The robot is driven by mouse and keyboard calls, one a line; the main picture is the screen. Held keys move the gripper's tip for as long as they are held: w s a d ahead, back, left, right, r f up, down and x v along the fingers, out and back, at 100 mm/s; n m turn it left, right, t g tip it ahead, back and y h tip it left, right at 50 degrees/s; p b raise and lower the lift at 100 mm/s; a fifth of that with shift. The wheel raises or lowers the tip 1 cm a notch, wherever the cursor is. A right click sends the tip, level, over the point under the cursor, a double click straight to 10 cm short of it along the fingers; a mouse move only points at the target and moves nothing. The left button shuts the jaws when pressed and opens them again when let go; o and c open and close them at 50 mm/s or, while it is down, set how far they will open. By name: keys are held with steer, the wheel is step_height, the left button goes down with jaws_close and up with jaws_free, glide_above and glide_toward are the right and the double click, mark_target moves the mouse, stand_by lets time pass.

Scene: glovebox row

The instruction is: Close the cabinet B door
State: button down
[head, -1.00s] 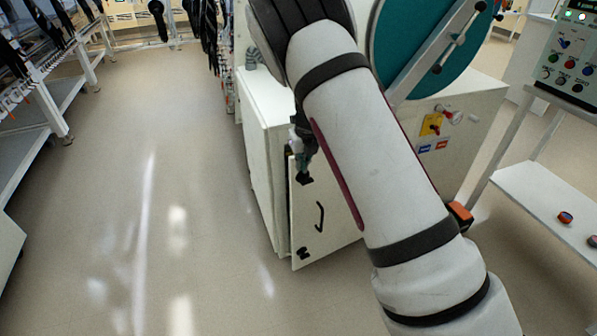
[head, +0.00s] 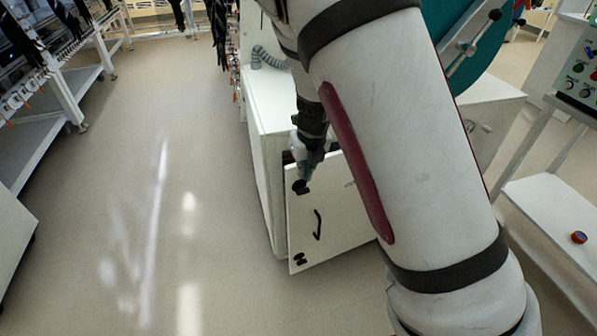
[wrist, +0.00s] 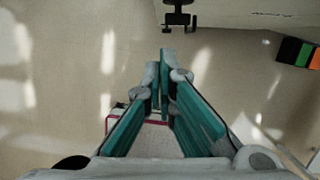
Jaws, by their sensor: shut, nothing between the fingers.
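The cabinet door (head: 340,215) is a white panel with a black curved handle (head: 318,225) and black fittings near its left edge. It stands at an angle, out from the front of the white cabinet (head: 267,165). Its small lettering is unreadable, and my arm hides its right part. My gripper (head: 304,176) is at the door's upper left corner, close to the upper black fitting; I cannot tell if it touches. In the wrist view, my teal fingers (wrist: 165,60) are together and empty, just below a black fitting (wrist: 180,14) on the door panel (wrist: 240,10).
A teal round hatch (head: 475,55) is above the cabinet. A white shelf (head: 560,215) with a small red and blue item (head: 579,237) stands at right. Benches (head: 50,120) line the left. The floor between is clear. Orange and green blocks (wrist: 300,52) show in the wrist view.

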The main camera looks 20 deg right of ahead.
mark_target(294, 180)
steer(key=shift+w+a+f+b, duration=0.2)
steer(key=shift+w+f+b, duration=0.35)
steer(key=shift+w+f, duration=0.8)
steer(key=shift+w+a+f+b, duration=0.15)
steer(key=shift+w+f+b, duration=0.5)
steer(key=shift+f, duration=1.2)
steer(key=shift+w+a+f+b, duration=0.2)
steer(key=shift+w+f+b, duration=0.2)
steer(key=shift+w+f, duration=1)
steer(key=shift+s+f, duration=0.1)
steer(key=shift+f, duration=0.05)
